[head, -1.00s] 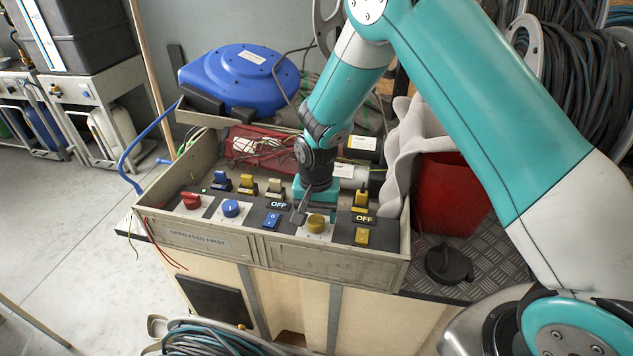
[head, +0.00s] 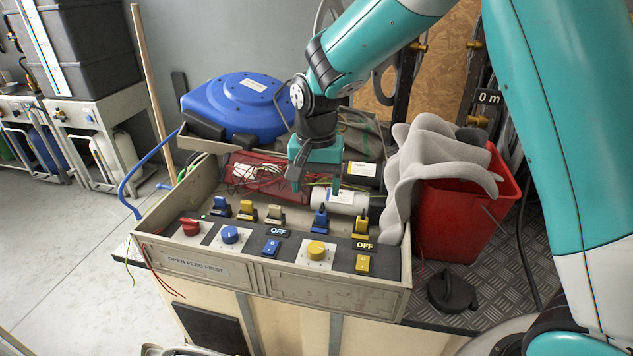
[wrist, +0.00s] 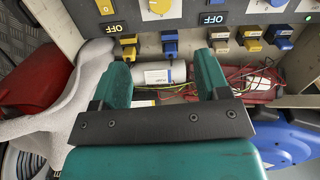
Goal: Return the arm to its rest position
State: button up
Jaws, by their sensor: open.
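My gripper (head: 315,180) is raised above the back part of the open control box (head: 205,262), over its loose wires and a white cylinder. Its two teal fingers are apart with nothing between them, as the wrist view (wrist: 163,85) also shows. The box's front panel holds a red knob (head: 190,227), a blue knob (head: 230,235), a yellow knob (head: 317,250) and several toggle switches. Two labels on the panel read OFF. My gripper touches none of these controls.
A red bucket (head: 470,215) with a grey cloth (head: 425,165) over its rim stands right of the box. A blue hose reel (head: 238,105) sits behind the box. A black cap (head: 452,291) lies on the metal plate. Floor at left is mostly clear.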

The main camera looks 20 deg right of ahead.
jog(key=s+a+r+n+y, duration=0.1)
jog(key=s+r+n, duration=0.3)
jog(key=s, duration=0.4)
jog(key=s+a+r+n+y+p, duration=0.1)
jog(key=s+r+n, duration=0.3)
jog(key=s, duration=0.5)
jog(key=s+a+r+n+y+p, duration=0.1)
jog(key=s+r+n, duration=0.3)
jog(key=s, duration=0.5)
jog(key=shift+a+r+n+y, duration=0.45)
jog(key=shift+a+y, duration=0.15)
jog(key=shift+a, duration=0.15)
